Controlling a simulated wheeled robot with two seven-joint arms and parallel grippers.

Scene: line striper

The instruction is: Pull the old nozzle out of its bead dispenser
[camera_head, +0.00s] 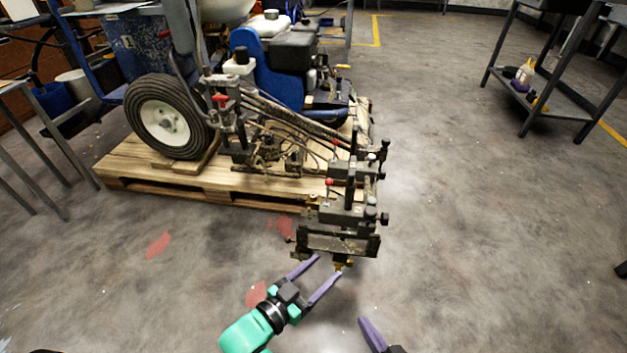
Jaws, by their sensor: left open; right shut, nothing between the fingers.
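The bead dispenser (338,241) is a dark, worn metal assembly hanging at the front end of the striper's arm, past the pallet edge. My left gripper (328,266) has two purple fingers spread apart, with the tips just below and left of the dispenser. The right-hand fingertip is close to the nozzle; I cannot tell whether it touches. Nothing shows between the fingers. My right gripper (370,330) is low in the picture, shut and empty, its purple fingers partly cut off by the frame.
The blue line striper (268,72) with a big black tyre (168,118) stands on a wooden pallet (215,193). A dark metal cart (552,97) with bottles on its lower shelf is at the upper right. The concrete floor right of the dispenser is clear.

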